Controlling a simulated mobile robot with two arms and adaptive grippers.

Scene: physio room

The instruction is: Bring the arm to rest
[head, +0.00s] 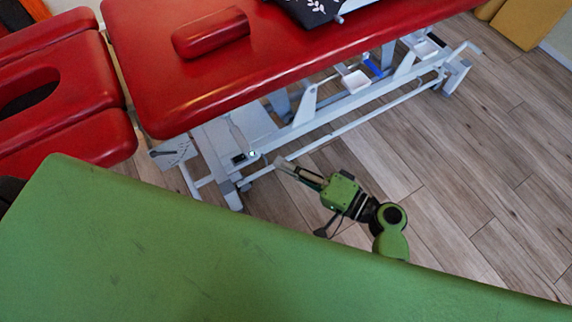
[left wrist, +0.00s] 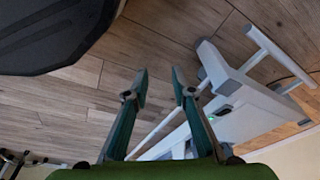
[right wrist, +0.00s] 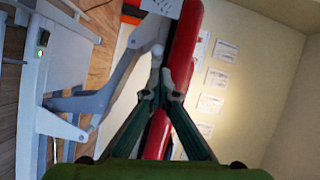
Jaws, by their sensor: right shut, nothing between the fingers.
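My right gripper (head: 285,165) reaches out from its green arm over the floor, beside the white frame of the treatment table. In the right wrist view its fingers (right wrist: 162,88) meet at the tips, with nothing held. The table's red edge and grey frame show behind them. My left gripper is not visible in the head view. In the left wrist view its two fingers (left wrist: 159,82) are apart with nothing between them, and the wood floor and a white metal frame lie beyond.
Another red padded section (head: 75,95) is at left. Wood floor (head: 480,160) is clear at right.

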